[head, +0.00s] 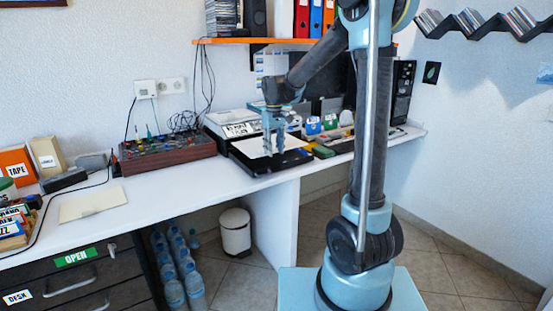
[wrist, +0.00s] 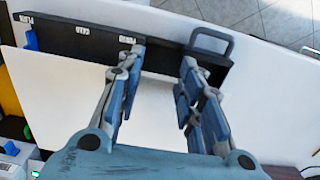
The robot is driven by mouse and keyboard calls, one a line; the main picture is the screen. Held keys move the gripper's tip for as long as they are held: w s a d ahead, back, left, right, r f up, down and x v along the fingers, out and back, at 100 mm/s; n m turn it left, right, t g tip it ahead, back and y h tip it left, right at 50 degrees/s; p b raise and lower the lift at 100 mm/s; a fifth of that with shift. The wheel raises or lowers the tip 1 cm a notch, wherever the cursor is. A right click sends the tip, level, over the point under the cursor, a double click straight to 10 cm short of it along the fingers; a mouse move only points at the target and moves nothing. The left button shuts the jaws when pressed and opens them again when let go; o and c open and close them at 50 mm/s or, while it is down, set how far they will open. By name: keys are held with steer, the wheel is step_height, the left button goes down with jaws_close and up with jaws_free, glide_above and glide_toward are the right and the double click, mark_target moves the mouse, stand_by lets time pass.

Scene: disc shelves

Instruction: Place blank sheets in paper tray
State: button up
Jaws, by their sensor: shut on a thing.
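The blank white sheets (head: 256,147) are at my gripper (head: 272,150), over the black paper tray (head: 266,170) on the desk. In the wrist view the sheets (wrist: 75,90) spread as a pale flat area beneath and between the fingers of my gripper (wrist: 158,58). My gripper is shut on the sheets. The tray's black wall with small white labels (wrist: 82,38) runs beyond the fingertips, with a dark handle loop at its right end. Whether the sheets touch the tray floor cannot be told.
A wooden box with knobs (head: 168,153) stands left of the tray. A light printer-like machine (head: 228,122) is behind it, and small coloured boxes (head: 313,126) stand to the right. An orange shelf (head: 260,40) hangs above.

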steer(key=shift+f, duration=2.05)
jaws_close()
steer(key=o, duration=1.2)
jaws_free()
steer(key=shift+r, duration=0.1)
